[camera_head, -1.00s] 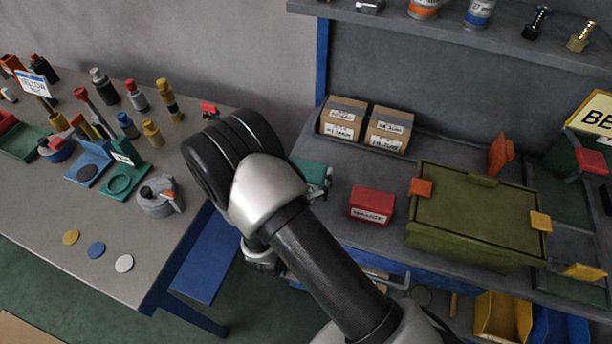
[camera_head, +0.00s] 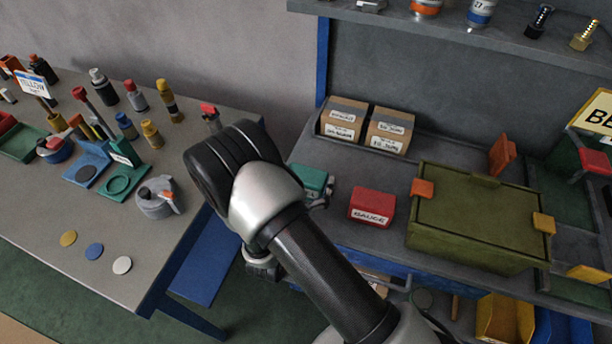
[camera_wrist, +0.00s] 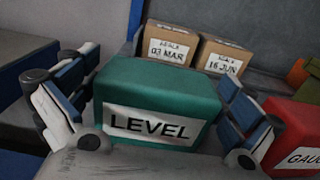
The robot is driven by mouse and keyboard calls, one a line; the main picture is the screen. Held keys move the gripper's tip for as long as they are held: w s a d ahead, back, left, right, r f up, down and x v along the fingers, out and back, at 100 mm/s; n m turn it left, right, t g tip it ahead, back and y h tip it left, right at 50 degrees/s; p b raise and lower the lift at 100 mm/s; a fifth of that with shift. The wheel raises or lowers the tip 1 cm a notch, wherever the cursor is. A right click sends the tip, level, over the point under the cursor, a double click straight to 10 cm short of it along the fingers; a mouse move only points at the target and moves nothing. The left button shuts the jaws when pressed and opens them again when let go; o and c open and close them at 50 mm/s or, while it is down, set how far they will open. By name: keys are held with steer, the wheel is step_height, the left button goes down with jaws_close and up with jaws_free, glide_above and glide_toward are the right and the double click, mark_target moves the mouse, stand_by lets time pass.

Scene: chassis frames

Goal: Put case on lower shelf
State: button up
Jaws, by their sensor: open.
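A teal case labelled LEVEL (camera_wrist: 158,102) stands on the grey shelf surface, and part of it shows in the head view (camera_head: 312,180) behind my arm. A red case labelled GAUGE (camera_head: 372,206) stands to its right and also shows at the right edge of the wrist view (camera_wrist: 292,138). My gripper (camera_wrist: 152,108) is open, with one finger at each side of the teal case in the wrist view. I cannot tell whether the fingers touch it. In the head view my arm hides most of the gripper.
Two cardboard boxes (camera_head: 389,130) stand in a tray behind the cases. A large olive box (camera_head: 478,215) with orange and yellow clips is to the right. An upper shelf (camera_head: 450,30) runs above. Yellow and blue bins (camera_head: 502,315) sit below. A cluttered table (camera_head: 120,220) is at left.

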steer(key=p+v, duration=0.3)
steer(key=v, duration=1.4)
steer(key=shift+s+f+p, duration=0.2)
steer(key=shift+s+p, duration=0.05)
steer(key=shift+p, duration=0.05)
steer(key=shift+d, duration=0.15)
